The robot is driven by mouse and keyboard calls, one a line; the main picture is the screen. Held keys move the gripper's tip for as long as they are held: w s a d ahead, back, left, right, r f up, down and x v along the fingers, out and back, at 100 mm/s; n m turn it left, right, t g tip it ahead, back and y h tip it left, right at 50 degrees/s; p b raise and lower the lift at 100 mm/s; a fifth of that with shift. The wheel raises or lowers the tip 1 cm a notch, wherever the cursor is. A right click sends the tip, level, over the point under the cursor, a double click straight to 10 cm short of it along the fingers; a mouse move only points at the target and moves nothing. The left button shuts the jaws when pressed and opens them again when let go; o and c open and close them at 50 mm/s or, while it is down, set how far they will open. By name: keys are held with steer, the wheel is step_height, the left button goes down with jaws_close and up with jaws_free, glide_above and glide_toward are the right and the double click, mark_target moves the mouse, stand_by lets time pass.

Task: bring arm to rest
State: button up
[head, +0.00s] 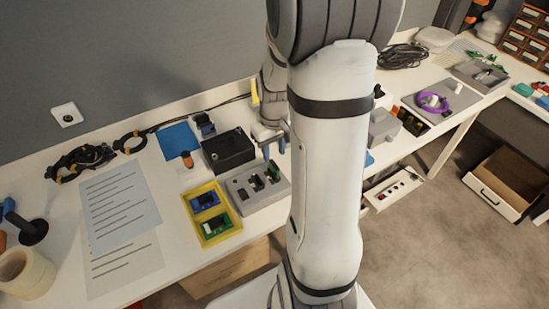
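My arm stands large in the middle of the head view and hides part of the bench behind it. My gripper (273,146) shows small at the left edge of the arm, above the white bench. It is pointed down near a grey block with slots (247,196) and a black box (228,150). A green part (274,171) stands at the block's right end, below the gripper. I cannot tell whether the fingers touch anything or how far apart they are.
A yellow tray (231,232) with a blue and a green board lies left of the block. Paper sheets (118,205), tape rolls (24,272) and cables (80,160) lie farther left.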

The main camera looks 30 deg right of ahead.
steer(key=shift+r, duration=0.6)
steer(key=shift+a+r, duration=0.25)
steer(key=shift+r, duration=0.05)
steer(key=s+a+r+t, duration=0.2)
steer(key=s+a+r, duration=0.9)
steer(key=s, duration=0.1)
steer(key=shift+s+a+r+t, duration=0.15)
steer(key=shift+a+r+t, duration=0.15)
steer(key=shift+r, duration=0.1)
